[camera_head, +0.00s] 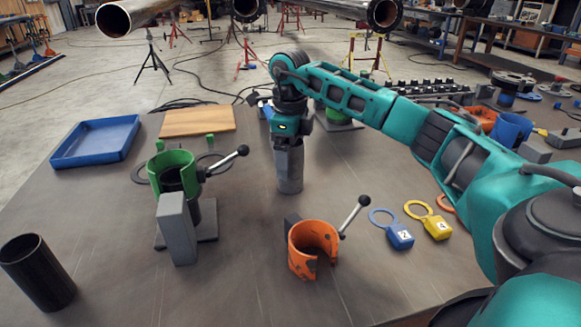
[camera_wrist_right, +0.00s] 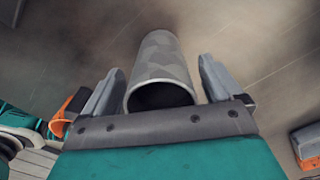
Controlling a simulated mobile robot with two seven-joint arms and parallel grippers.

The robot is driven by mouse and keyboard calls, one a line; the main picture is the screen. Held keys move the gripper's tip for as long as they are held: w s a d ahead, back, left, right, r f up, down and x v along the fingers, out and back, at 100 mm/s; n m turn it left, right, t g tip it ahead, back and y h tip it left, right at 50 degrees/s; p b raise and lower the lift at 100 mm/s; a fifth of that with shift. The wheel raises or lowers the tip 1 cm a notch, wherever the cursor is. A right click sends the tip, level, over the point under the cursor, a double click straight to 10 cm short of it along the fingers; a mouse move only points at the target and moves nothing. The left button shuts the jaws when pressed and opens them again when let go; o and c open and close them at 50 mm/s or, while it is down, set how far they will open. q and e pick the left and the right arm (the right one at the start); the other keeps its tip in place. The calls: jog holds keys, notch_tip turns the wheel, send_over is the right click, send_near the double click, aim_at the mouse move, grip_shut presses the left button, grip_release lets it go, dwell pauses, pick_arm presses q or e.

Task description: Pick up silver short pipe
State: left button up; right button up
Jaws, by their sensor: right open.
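The silver short pipe (camera_head: 289,170) stands upright on the table, in the middle of the head view. In the right wrist view the pipe (camera_wrist_right: 160,68) shows its mottled grey side and dark open end. My right gripper (camera_head: 288,145) points down over the pipe's top. In the wrist view its two fingers (camera_wrist_right: 160,82) are open, one on each side of the pipe, with a small gap showing at both sides. The pipe's upper end is partly hidden by the gripper in the head view. My left gripper does not show.
A green clamp (camera_head: 174,172) with a grey block (camera_head: 176,228) stands left, an orange clamp (camera_head: 312,245) in front. A black pipe (camera_head: 37,272) stands at the front left. A blue tray (camera_head: 97,140) and wooden board (camera_head: 197,122) lie behind. Blue (camera_head: 400,236) and yellow (camera_head: 436,226) tags lie right.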

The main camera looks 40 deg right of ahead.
notch_tip(320, 180, down, 2)
jog(key=shift+f, duration=0.1)
jog(key=c, duration=1.3)
jog(key=shift+c, duration=0.5)
jog(key=shift+r, duration=0.3)
